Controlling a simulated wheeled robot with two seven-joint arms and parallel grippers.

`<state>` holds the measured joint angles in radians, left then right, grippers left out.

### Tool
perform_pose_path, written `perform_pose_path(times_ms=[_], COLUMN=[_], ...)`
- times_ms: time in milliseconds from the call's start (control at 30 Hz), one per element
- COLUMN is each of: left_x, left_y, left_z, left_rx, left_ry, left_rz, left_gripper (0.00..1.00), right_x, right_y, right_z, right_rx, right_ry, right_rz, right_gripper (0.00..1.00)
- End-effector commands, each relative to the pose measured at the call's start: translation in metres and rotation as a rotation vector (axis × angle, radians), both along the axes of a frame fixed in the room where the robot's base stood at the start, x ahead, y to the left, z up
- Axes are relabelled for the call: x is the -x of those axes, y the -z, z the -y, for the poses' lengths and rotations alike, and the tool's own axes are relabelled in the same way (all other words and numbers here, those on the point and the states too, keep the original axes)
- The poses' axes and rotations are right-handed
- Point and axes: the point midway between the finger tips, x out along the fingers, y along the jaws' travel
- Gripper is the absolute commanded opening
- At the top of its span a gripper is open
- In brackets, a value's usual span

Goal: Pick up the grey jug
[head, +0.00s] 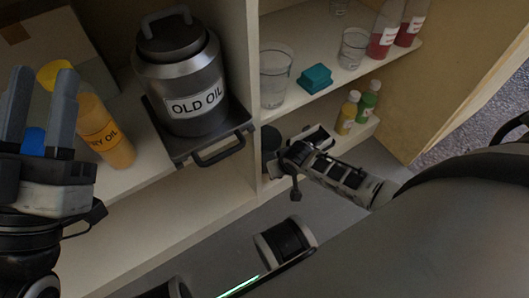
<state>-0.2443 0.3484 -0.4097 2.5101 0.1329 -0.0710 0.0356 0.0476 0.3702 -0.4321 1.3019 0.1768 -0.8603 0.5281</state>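A grey metal can (180,75) with a lid and top handle, labelled "OLD OIL", stands upright on the upper shelf. It is the only large grey vessel in view, and I see no spout on it. My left gripper (38,105) is at the left edge, fingers apart and pointing up, well left of the can and not touching it. A blue thing (33,140) shows between its fingers, apparently behind them; I cannot tell what it is. My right gripper (303,148) is low and right of the can, by the lower shelf; its fingers are unclear.
The can stands on a dark tray (185,147) with a handle. An orange oil bottle (103,130) stands between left gripper and can. Beyond the upright divider (252,60), shelves hold glasses (276,75), a teal block (315,78), red bottles (385,38) and small bottles (347,113).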

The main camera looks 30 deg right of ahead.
Motion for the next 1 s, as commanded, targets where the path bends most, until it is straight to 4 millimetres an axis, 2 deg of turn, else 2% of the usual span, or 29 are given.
perform_pose_path(times_ms=[100, 133, 267, 767, 867, 1000], left_x=[0.000, 0.000, 0.000, -0.002, -0.004, -0.001], left_y=[0.000, 0.000, 0.000, -0.001, 0.017, 0.042], left_z=[0.000, 0.000, 0.000, 0.000, 0.000, 0.002], left_rx=[0.000, 0.000, 0.001, 0.010, 0.045, 0.107], left_ry=[0.000, 0.000, 0.000, 0.010, 0.012, 0.040], left_rz=[-0.001, -0.002, -0.003, -0.043, -0.191, -0.445], left_gripper=[0.36, 0.36, 0.36, 0.36, 0.36, 0.36], right_x=[0.000, 0.000, 0.000, -0.001, -0.001, -0.002], right_y=[-0.001, -0.001, -0.001, -0.007, -0.014, -0.043], right_z=[0.000, 0.000, 0.000, 0.002, 0.004, 0.004], right_rx=[0.000, 0.000, 0.000, 0.000, -0.001, -0.001], right_ry=[0.000, 0.000, 0.000, 0.001, 0.002, 0.001], right_rz=[0.000, 0.000, 0.001, 0.002, 0.002, 0.006], right_gripper=[0.40, 0.37, 0.01, 0.00, 0.00, 0.00])
